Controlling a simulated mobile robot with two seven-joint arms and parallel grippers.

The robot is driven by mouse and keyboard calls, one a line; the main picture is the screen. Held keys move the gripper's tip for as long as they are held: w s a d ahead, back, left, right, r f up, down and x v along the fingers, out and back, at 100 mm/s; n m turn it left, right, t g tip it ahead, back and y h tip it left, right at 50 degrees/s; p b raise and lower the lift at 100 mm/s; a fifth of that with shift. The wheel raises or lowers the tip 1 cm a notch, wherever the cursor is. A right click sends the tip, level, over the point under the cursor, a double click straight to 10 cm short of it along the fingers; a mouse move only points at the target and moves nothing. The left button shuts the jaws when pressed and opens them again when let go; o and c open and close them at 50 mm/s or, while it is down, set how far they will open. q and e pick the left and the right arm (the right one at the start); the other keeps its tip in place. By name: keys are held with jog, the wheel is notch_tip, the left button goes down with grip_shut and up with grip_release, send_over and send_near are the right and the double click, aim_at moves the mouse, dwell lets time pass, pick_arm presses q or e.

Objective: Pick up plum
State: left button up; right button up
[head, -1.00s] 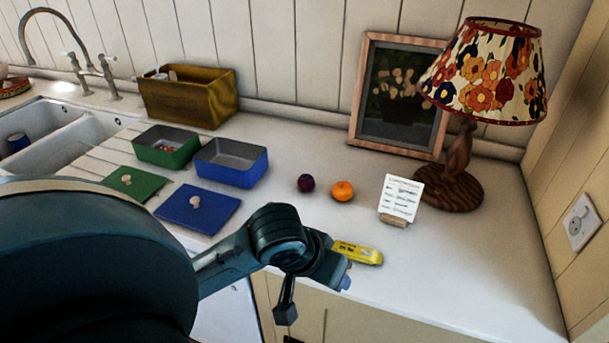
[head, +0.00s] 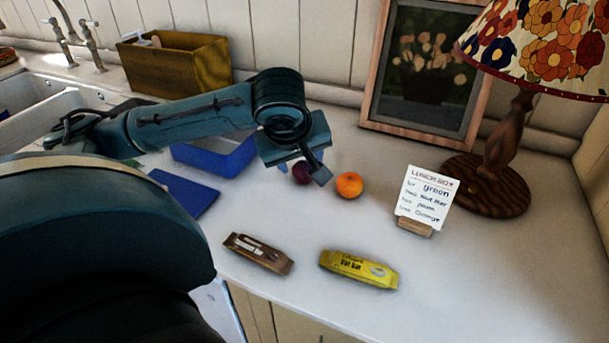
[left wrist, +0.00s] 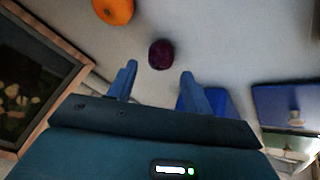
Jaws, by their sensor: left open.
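The dark purple plum (head: 302,172) lies on the white counter, partly hidden behind my left gripper in the head view. It also shows whole in the left wrist view (left wrist: 161,54), just beyond and between the fingertips. My left gripper (head: 296,166) is above the counter at the plum, its fingers pointing down. In the left wrist view its two blue fingers (left wrist: 158,72) are spread apart with nothing between them. My right gripper is not in view.
An orange fruit (head: 349,185) sits right of the plum. A card on a stand (head: 426,201), a lamp (head: 491,172) and a framed picture (head: 368,90) stand further right. A blue box (head: 214,158) is left. Brown (head: 258,253) and yellow (head: 359,269) bars lie in front.

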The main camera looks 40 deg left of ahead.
aim_at(302, 168)
pick_arm(q)
jog(key=shift+a+x, duration=0.2)
jog(key=shift+x, duration=3.3)
jog(key=shift+r, duration=0.1)
jog(key=shift+c, duration=0.4)
jog(key=c, duration=0.6)
